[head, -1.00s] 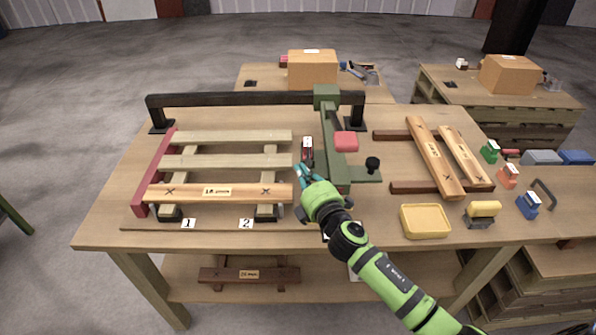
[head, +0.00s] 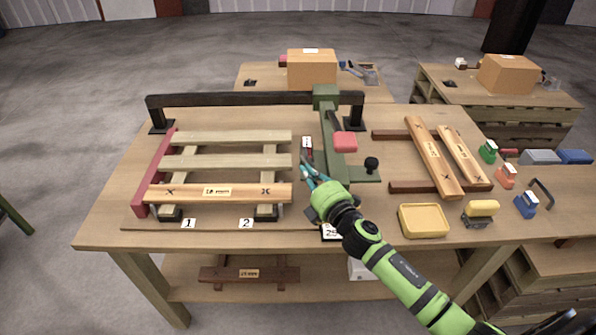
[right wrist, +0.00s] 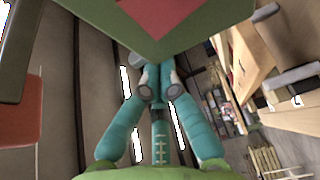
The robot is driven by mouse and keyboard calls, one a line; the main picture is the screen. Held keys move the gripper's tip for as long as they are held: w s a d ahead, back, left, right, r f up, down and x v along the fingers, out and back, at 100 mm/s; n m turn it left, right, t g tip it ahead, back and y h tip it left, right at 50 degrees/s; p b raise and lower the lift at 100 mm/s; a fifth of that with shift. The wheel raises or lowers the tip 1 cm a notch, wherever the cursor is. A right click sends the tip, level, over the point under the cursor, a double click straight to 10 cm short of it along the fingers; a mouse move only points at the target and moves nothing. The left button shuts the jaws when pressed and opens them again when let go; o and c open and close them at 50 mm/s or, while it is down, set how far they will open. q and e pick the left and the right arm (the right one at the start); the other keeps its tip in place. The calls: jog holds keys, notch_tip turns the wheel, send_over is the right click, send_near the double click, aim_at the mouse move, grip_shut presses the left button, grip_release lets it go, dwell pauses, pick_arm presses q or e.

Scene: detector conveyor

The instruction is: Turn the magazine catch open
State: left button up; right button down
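The green press-like tool (head: 331,137) stands upright across the table, with a red block (head: 345,142) on its arm and a black knob (head: 371,164) on its side plate. I cannot tell for sure which part is the magazine catch. A small dark and red labelled piece (head: 307,147) sits just left of the green tool. My right gripper (head: 304,167) is close beside the tool's near left side, below that piece. In the right wrist view its teal fingers (right wrist: 154,78) meet at the tips, with nothing visible held; green metal hides the area above. My left gripper is not in view.
A slatted wooden frame (head: 226,162) fills the table's left. A black rail (head: 255,99) spans behind it. Loose planks (head: 432,157), a yellow tray (head: 423,220) and a yellow-topped block (head: 482,212) lie at right. Bare tabletop separates the tool from the planks.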

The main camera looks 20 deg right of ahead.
jog(key=shift+s+d, duration=0.15)
jog(key=shift+d, duration=1.2)
